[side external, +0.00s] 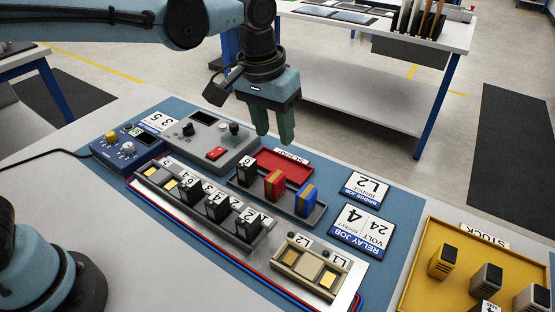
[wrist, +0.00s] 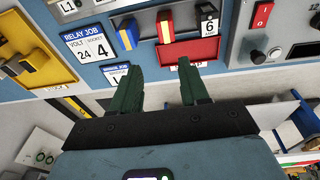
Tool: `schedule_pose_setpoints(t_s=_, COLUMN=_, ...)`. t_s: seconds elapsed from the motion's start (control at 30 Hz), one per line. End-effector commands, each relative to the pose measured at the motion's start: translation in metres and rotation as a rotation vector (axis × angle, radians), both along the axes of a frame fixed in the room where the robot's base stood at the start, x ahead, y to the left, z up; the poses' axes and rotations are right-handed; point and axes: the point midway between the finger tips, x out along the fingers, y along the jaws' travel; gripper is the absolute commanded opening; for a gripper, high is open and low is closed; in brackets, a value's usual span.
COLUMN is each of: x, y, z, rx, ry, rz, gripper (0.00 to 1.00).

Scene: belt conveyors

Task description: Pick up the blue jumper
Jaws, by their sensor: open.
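The blue jumper (side external: 306,201), a small upright block with a yellow edge, stands at the near-right end of a dark holder (side external: 318,218). In the wrist view the blue jumper (wrist: 127,37) is beyond the left fingertip. The red jumper (side external: 273,186) stands beside it in the same holder and also shows in the wrist view (wrist: 164,29). My gripper (side external: 275,130) has green fingers, is open and empty, and hangs above and behind the holder, near the red tray. In the wrist view my gripper (wrist: 159,76) points toward the holder, apart from both jumpers.
A black relay marked 6 (side external: 246,172) stands in the holder's far end. A red tray (side external: 293,171) lies just behind. A relay rack (side external: 240,238) and socket block (side external: 305,272) are in front. Job cards (side external: 358,232) lie right; a yellow stock tray (side external: 427,240) is far right.

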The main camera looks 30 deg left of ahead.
Motion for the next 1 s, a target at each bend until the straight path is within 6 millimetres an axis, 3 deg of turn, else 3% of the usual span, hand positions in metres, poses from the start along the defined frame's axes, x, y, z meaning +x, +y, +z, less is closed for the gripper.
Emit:
schedule_pose_setpoints(t_s=0.1, x=0.009, y=-0.032, z=-0.012, rx=0.021, ry=0.061, rz=-0.007, gripper=0.45)
schedule_pose_setpoints(t_s=0.33, x=0.013, y=-0.066, z=-0.029, rx=0.053, ry=0.132, rz=-0.006, gripper=0.45)
schedule_pose_setpoints(t_s=0.47, x=0.014, y=-0.071, z=-0.036, rx=0.059, ry=0.142, rz=-0.006, gripper=0.45)
schedule_pose_setpoints(t_s=0.8, x=0.013, y=-0.071, z=-0.085, rx=0.058, ry=0.142, rz=-0.005, gripper=0.45)
schedule_pose_setpoints(t_s=1.0, x=0.013, y=-0.071, z=-0.100, rx=0.058, ry=0.141, rz=-0.005, gripper=0.45)
